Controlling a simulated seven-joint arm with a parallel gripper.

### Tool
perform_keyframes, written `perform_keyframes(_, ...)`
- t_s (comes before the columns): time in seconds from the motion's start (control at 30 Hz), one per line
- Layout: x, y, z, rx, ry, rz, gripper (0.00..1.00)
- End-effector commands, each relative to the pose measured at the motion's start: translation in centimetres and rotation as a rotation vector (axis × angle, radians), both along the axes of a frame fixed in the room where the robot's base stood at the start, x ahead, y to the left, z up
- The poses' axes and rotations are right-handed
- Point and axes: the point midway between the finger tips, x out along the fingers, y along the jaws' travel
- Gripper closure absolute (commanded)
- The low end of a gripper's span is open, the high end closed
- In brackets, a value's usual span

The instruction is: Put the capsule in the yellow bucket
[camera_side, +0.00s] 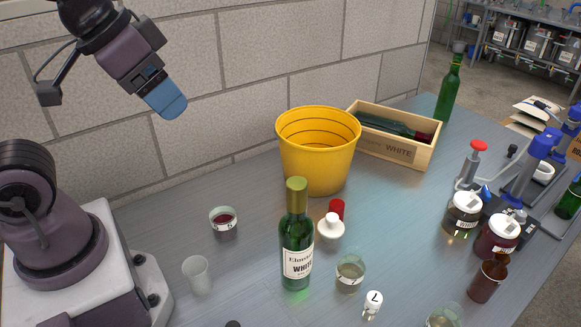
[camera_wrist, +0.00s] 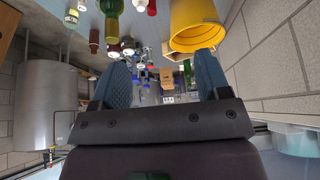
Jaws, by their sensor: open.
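The yellow bucket (camera_side: 318,165) stands upright on the grey table; it also shows at the top right of the wrist view (camera_wrist: 196,22). A small red piece, which looks like the capsule (camera_side: 337,208), stands in front of the bucket, partly hidden behind a white stopper (camera_side: 329,230). In the wrist view the red capsule (camera_wrist: 152,7) is at the top edge. My gripper (camera_side: 168,103) is high at the upper left, well away from both, in front of the wall. Its two blue fingers are apart and empty in the wrist view (camera_wrist: 163,82).
A green wine bottle (camera_side: 297,245) stands left of the stopper. A wooden crate (camera_side: 400,150) holding a bottle is right of the bucket. Glasses (camera_side: 223,220) (camera_side: 197,275) (camera_side: 350,272) stand nearby. Jars (camera_side: 462,215) and a corking device (camera_side: 530,170) are at the right. Table left of the bucket is clear.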

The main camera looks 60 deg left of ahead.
Motion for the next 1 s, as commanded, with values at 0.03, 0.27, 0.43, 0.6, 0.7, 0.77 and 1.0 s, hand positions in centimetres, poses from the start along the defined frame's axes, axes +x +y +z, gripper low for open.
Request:
perform_keyframes(0.03, 0.0, 0.0, 0.0, 0.000, 0.000, 0.000, 0.30)
perform_keyframes(0.27, 0.4, 0.0, 0.1, 0.019, 0.007, -0.023, 0.30)
perform_keyframes(0.43, 3.7, 0.1, 0.0, 0.174, 0.064, -0.228, 0.30)
perform_keyframes(0.6, 9.5, -0.4, -1.4, 0.418, 0.159, -0.608, 0.30)
perform_keyframes(0.7, 13.1, -1.2, -3.1, 0.548, 0.215, -0.848, 0.30)
perform_keyframes(0.77, 15.1, -1.7, -4.4, 0.623, 0.248, -0.998, 0.30)
perform_keyframes(1.0, 22.3, -5.0, -12.0, 0.869, 0.362, -1.617, 0.30)
